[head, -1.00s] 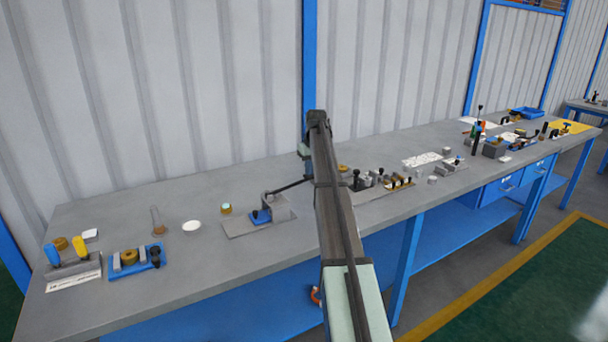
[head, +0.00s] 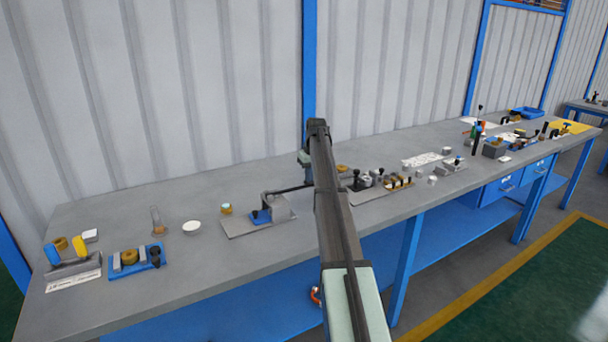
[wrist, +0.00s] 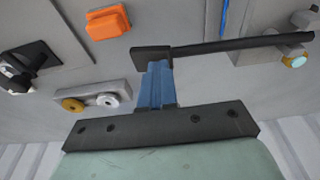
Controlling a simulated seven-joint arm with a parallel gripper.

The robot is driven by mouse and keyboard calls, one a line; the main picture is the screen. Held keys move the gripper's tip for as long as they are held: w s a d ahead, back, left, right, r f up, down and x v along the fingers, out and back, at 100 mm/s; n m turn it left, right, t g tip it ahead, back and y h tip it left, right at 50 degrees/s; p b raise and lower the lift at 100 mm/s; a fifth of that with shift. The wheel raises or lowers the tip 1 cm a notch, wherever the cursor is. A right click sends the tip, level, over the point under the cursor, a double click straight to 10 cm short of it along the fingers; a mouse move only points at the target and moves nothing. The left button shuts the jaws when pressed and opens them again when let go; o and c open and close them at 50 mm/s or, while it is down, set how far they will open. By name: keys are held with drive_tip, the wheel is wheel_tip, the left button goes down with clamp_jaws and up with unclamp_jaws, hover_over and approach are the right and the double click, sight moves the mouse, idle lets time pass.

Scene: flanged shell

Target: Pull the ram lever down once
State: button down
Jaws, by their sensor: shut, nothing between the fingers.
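The ram lever (head: 290,189) is a thin dark bar on a grey press block (head: 279,209). In the head view it runs right from the block, nearly level, and its far end is hidden behind my arm. The wrist view shows the lever (wrist: 240,46) reaching a dark block at the tips of my gripper (wrist: 157,66). My blue fingers are shut with nothing between them. They are at the lever's end and appear to touch it, though exact contact is unclear. My gripper is hidden behind my arm in the head view.
The press stands on a grey plate (head: 236,229) with a small blue part (head: 260,217). A white dish (head: 192,227) and brass cylinder (head: 226,209) stand left. Dark-knobbed fixtures (head: 360,180) stand right of my arm. An orange block (wrist: 107,22) shows in the wrist view.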

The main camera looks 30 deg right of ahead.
drive_tip(key=shift+f, duration=1.05)
wheel_tip(320, 180, up, 13)
idle(2.0)
